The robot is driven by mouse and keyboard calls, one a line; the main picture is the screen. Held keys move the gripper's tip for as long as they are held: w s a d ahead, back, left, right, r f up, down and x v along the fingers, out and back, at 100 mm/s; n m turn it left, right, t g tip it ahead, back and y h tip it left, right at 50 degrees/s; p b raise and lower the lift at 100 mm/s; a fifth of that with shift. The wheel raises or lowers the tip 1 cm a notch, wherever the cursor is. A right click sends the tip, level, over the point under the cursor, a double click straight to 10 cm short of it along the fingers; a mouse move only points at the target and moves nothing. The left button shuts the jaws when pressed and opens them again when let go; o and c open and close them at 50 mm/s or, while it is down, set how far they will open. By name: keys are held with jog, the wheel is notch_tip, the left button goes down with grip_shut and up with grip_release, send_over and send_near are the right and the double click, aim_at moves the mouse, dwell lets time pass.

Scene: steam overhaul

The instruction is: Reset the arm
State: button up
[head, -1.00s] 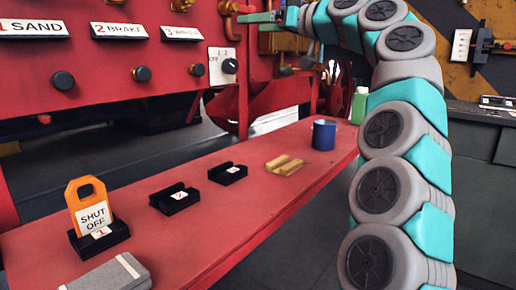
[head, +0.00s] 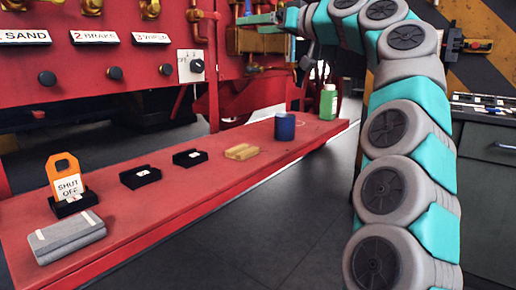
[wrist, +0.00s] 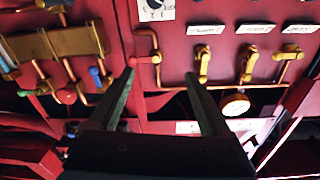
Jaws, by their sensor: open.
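My arm rises along the right side of the head view and bends over at the top toward the red panel. My gripper (head: 258,19) is at the top centre of the head view, in front of the panel. In the wrist view my gripper (wrist: 161,82) shows two dark fingers spread apart with nothing between them. Beyond the fingertips are the red panel (wrist: 172,103), a red-knobbed pipe fitting (wrist: 145,60) and brass valve handles (wrist: 202,64).
A red bench (head: 215,185) holds an orange shut-off tag (head: 66,178), black holders (head: 140,177), a wooden block (head: 241,152), a blue mug (head: 285,127), a green bottle (head: 328,102) and a grey case (head: 67,237). Dark floor lies open right of the bench.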

jog(key=s+a+f+m+g+h, duration=0.1)
jog(key=s+f+g+h, duration=0.1)
jog(key=s+f, duration=0.6)
jog(key=s+a+f+m+g+h, duration=0.1)
jog(key=s+f+g+h, duration=0.15)
jog(key=f, duration=0.95)
jog(key=s+a+f+g+h, duration=0.1)
jog(key=s+f+g+h, duration=0.15)
jog(key=s+f, duration=0.55)
jog(key=s+d+f+m+g+h, duration=0.2)
jog(key=s+d+f, duration=0.4)
jog(key=s+f, duration=0.3)
jog(key=s+d+f+m+g+h, duration=0.2)
jog(key=s+d+f, duration=0.4)
jog(key=s+f, duration=0.3)
jog(key=s+d+f+m+g+h, duration=0.2)
jog(key=s+d+f, duration=0.3)
jog(key=s+f, duration=0.5)
jog(key=shift+d+f+h+b, duration=0.4)
jog(key=shift+f+h+b, duration=0.1)
jog(key=shift+f, duration=0.45)
